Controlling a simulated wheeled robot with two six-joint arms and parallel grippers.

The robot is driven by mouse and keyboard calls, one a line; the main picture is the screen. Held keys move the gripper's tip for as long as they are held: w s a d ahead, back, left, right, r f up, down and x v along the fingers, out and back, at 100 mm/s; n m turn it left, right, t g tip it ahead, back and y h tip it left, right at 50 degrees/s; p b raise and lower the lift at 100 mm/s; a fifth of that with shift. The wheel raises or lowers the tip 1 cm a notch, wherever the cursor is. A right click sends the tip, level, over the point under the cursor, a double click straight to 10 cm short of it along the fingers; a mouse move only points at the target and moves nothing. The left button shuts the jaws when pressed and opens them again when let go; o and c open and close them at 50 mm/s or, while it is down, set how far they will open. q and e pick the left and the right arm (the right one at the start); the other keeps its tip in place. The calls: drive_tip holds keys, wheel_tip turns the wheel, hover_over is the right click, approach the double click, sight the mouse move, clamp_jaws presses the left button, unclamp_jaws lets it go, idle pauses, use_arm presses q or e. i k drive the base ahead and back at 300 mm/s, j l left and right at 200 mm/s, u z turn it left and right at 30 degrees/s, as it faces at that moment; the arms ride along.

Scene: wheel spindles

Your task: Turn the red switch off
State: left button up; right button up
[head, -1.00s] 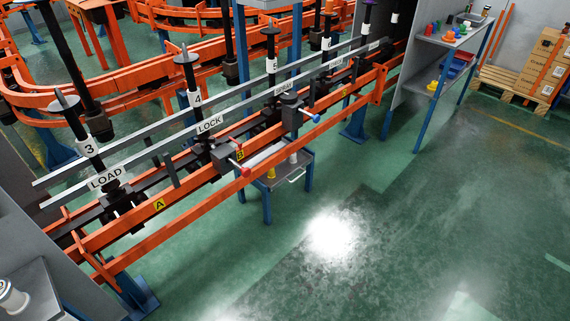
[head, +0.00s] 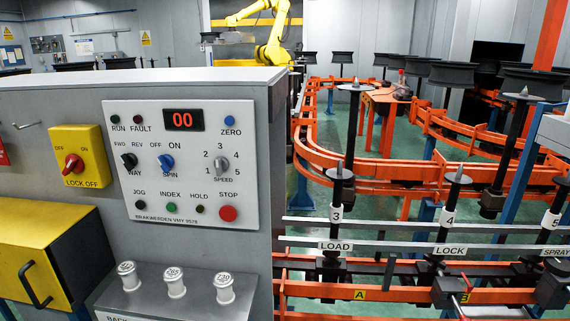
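A red rotary switch (head: 72,164) sits on a yellow box (head: 92,141) marked LOCK OFF, on the front of the grey cabinet at the left of the head view. OFF is printed above left of its handle and ON above right. The handle is slanted; I cannot tell for sure which label it points to. Nothing touches the switch. Neither of my grippers is in view.
To the switch's right is a control panel (head: 190,150) with knobs, buttons and a red 00 display. Below are a grey ledge with white cylinders (head: 175,282) and a yellow box with a black handle (head: 37,285). Orange rails (head: 400,296) run at the right.

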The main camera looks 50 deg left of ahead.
sight(75, 164)
drive_tip(key=u, duration=2.8)
